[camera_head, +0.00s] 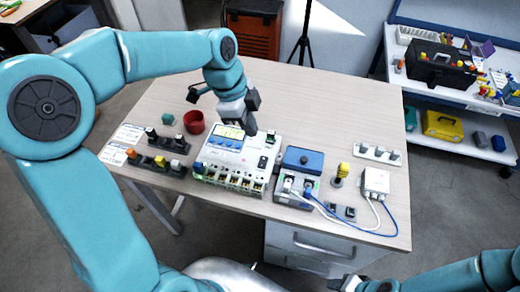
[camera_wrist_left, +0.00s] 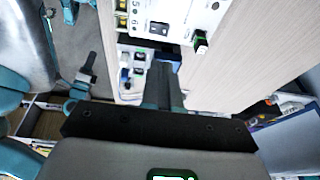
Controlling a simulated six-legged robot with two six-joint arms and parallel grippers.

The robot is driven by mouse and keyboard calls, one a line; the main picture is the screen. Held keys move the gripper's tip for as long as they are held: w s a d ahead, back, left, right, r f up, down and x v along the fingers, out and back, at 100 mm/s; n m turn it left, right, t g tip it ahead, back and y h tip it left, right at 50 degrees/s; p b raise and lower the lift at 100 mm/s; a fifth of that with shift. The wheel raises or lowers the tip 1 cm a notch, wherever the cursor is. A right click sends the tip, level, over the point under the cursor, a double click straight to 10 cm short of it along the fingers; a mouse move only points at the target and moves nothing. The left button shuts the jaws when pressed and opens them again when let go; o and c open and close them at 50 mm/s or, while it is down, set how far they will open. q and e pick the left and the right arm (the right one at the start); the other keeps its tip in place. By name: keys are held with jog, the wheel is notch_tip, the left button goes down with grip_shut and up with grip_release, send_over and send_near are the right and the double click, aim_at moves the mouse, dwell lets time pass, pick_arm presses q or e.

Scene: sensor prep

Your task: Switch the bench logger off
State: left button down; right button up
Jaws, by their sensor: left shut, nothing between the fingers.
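The bench logger (camera_head: 211,171) is a white box on the table with a lit yellowish display, blue buttons and a row of green-edged terminals along its front. A small black switch with a green part (camera_head: 270,138) sits at its back right corner; this switch also shows in the left wrist view (camera_wrist_left: 200,41). My left gripper (camera_head: 251,130) is shut and empty, pointing down above the back of the logger, left of the switch. In the left wrist view its fingers (camera_wrist_left: 163,88) show dark and together. My right gripper (camera_head: 352,284) is low at the bottom edge, its jaws unclear.
Right of the logger stands a grey unit with a blue block (camera_head: 302,160). A white box (camera_head: 376,183) with blue and white cables lies further right. A red cup (camera_head: 194,122) and dark racks (camera_head: 157,162) stand left. The table's back right is clear.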

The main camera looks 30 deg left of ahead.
pick_arm(q)
send_near(262, 159)
jog(key=x, duration=0.5)
jog(key=shift+w+d, duration=0.1)
jog(key=shift+d, duration=0.3)
jog(key=shift+f, duration=0.7)
jog(key=shift+w, duration=0.1)
jog(key=shift+w+f+b, duration=0.1)
jog(key=shift+f+b, duration=0.55)
jog(key=shift+f, duration=0.05)
jog(key=shift+r+p, duration=0.3)
jog(key=shift+f, duration=0.1)
